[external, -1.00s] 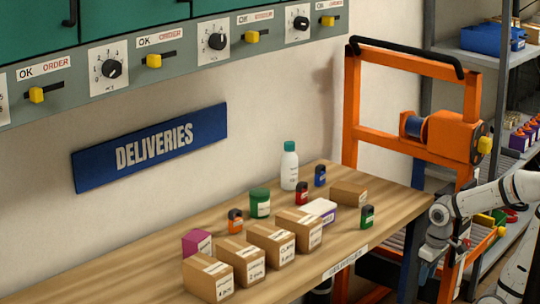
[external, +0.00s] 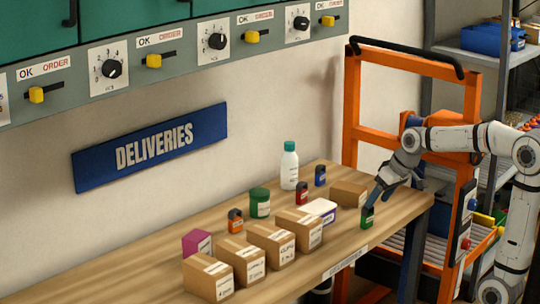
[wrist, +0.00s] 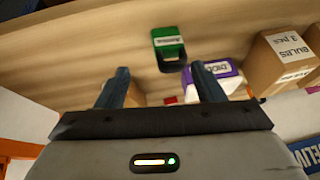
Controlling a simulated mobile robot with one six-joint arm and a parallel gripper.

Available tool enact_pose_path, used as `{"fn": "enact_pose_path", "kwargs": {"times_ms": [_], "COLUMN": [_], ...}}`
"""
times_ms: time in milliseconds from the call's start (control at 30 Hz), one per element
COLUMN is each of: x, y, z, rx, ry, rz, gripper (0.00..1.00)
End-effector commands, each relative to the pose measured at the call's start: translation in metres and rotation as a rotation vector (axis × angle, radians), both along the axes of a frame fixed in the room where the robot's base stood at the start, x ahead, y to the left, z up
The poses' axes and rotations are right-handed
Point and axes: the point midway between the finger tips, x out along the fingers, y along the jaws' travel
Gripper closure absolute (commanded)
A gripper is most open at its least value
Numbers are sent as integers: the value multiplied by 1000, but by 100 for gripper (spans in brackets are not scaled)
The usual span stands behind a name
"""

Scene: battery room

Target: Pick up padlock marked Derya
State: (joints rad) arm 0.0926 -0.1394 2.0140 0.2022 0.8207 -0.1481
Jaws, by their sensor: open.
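A green padlock (external: 367,218) stands near the right front edge of the table. It also shows in the wrist view (wrist: 169,43), with a white label I cannot read for sure. Its dark shackle is towards my gripper. My gripper (external: 376,194) is just above it; in the wrist view my gripper (wrist: 160,70) has its fingers apart and empty, with the padlock a little beyond the tips. Other padlocks stand on the table: orange (external: 235,221), red (external: 302,193) and blue (external: 320,176). Their names are too small to read, so I cannot tell which is marked Derya.
Several cardboard boxes (external: 297,230) line the table (external: 330,245). Another box (external: 348,194) and a white-topped purple box (external: 318,210) are near the green padlock. A white bottle (external: 289,167) and green jar (external: 260,203) stand behind. An orange frame (external: 350,110) rises at the right.

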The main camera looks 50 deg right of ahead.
Motion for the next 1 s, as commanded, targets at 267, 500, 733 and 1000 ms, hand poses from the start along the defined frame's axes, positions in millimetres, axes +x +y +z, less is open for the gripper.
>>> {"fn": "enact_pose_path", "kwargs": {"times_ms": [267,500,733,1000], "x": [111,201,262,287], "y": [-36,-76,-112,-130], "z": [56,63,44,22], "rx": [-45,-84,-114,-131], "ry": [25,42,59,64], "rz": [38,77,110,130], "gripper": [38,38,38,38]}}
